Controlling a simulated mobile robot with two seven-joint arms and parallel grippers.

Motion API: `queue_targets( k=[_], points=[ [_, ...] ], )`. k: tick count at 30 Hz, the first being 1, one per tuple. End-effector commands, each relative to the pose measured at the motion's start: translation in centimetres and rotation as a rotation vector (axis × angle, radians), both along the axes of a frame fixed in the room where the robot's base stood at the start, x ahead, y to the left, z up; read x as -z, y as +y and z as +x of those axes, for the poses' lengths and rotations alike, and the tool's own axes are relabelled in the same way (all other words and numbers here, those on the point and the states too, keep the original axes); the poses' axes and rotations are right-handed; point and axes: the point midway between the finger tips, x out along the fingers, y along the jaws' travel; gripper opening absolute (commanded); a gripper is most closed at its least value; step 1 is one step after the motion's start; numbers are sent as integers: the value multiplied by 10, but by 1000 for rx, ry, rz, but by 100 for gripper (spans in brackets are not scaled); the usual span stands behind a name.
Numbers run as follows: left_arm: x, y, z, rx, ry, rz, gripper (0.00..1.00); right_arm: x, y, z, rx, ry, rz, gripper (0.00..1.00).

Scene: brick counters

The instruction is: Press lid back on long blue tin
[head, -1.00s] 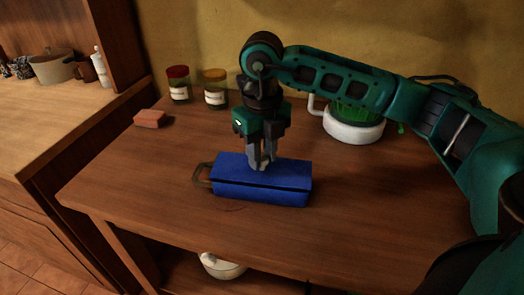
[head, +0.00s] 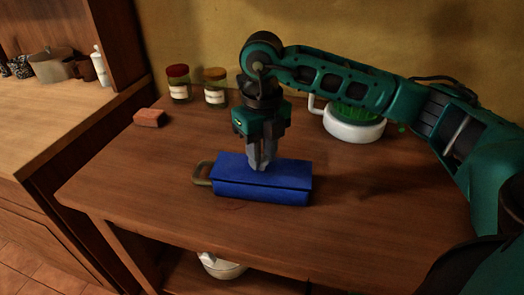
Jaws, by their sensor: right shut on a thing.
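The long blue tin (head: 262,190) lies on the wooden table, with a handle (head: 202,173) at its left end. Its blue lid (head: 285,171) sits on top, with a thin dark seam along the front. My right gripper (head: 261,166) points straight down at the middle of the lid. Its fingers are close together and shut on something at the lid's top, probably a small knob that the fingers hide. My left gripper is not in view.
A reddish block (head: 149,118) lies at the table's back left. Two labelled jars (head: 178,84) (head: 215,88) stand by the wall. A white pot with green contents (head: 353,125) stands behind my right arm. The table front is clear.

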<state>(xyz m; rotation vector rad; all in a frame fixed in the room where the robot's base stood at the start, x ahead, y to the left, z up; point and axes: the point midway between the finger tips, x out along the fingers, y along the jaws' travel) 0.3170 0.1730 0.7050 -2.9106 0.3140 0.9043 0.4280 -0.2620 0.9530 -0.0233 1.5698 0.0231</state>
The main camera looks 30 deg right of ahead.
Motion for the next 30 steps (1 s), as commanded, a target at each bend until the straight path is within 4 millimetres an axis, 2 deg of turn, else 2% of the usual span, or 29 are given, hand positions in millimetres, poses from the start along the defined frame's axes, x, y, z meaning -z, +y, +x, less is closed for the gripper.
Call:
queue_targets(
  k=[28, 29, 30],
  points=[
    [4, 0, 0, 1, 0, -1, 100, 3, 0, 0, 0, 0, 0, 0],
    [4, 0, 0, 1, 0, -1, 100, 3, 0, 0, 0, 0, 0, 31],
    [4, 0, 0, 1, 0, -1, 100, 3, 0, 0, 0, 0, 0, 35]
  ],
)
